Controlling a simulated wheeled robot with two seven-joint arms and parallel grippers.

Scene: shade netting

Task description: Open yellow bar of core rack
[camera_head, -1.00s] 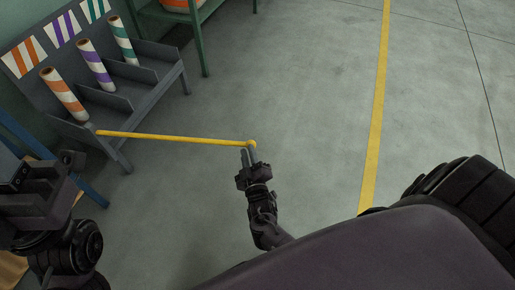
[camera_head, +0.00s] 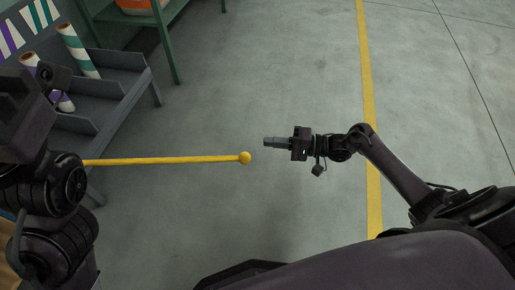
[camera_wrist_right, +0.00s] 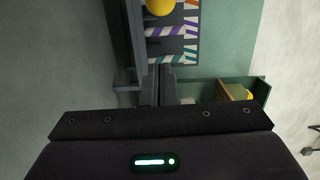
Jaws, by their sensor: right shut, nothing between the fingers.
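The core rack (camera_head: 120,88) is a grey stepped frame at the left in the head view, partly hidden by my left arm. Its yellow bar (camera_head: 165,161) sticks out over the floor to the right and ends in a yellow ball (camera_head: 245,158). The ball also shows at the top edge of the right wrist view (camera_wrist_right: 159,6). My right gripper (camera_head: 266,142) is shut and empty, a little right of the ball and apart from it, pointing left. My left arm is at the left edge; its fingers cannot be made out.
A purple-striped roll (camera_head: 62,100) and a green-striped roll (camera_head: 77,50) stand in the rack, with striped cards (camera_head: 40,14) behind. A green shelf (camera_head: 165,45) stands at the back. The grey floor around the ball is clear, with a yellow line (camera_head: 367,90) to the right.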

